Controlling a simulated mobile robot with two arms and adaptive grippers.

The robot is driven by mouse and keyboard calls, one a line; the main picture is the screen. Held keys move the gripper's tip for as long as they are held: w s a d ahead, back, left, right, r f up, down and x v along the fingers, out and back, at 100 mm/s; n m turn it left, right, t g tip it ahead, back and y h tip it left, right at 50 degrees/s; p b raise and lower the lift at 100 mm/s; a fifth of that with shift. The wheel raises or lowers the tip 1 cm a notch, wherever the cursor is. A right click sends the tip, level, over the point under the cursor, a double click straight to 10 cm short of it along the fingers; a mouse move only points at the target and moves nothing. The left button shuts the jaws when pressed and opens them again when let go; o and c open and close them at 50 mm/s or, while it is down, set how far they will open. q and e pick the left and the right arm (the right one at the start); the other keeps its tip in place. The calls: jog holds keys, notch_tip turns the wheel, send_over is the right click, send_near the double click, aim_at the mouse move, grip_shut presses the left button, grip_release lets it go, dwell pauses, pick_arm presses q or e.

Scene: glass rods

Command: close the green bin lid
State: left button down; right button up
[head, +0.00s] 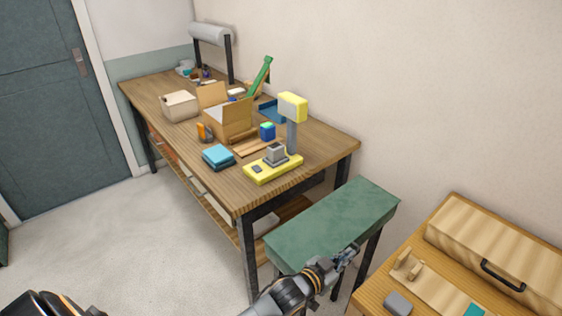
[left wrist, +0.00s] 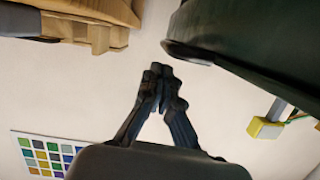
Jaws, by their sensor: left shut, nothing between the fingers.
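No part is plainly a green bin lid. A green slanted piece (head: 261,76) stands raised at the back of the workbench; I cannot tell whether it is a lid. A green-topped stand (head: 330,225) with dark legs is beside the workbench. My left gripper (head: 348,254) is at the stand's front right edge in the head view; contact cannot be told. In the left wrist view the shut, empty fingers (left wrist: 164,72) point toward a pale surface, with a dark green body (left wrist: 270,45) at upper right. My right gripper is not in view.
The wooden workbench (head: 160,120) holds an open cardboard box (head: 230,118), a yellow device (head: 272,168) and a blue stack (head: 218,157). At right, a wooden table bears a wooden box (head: 490,255) with a dark handle. The pale floor (head: 120,235) at left is open.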

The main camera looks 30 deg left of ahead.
pick_arm(q)
jog(key=shift+f+b, duration=0.3)
jog(key=shift+f, duration=0.5)
jog(key=shift+s+f, duration=0.15)
jog(key=shift+f, duration=0.05)
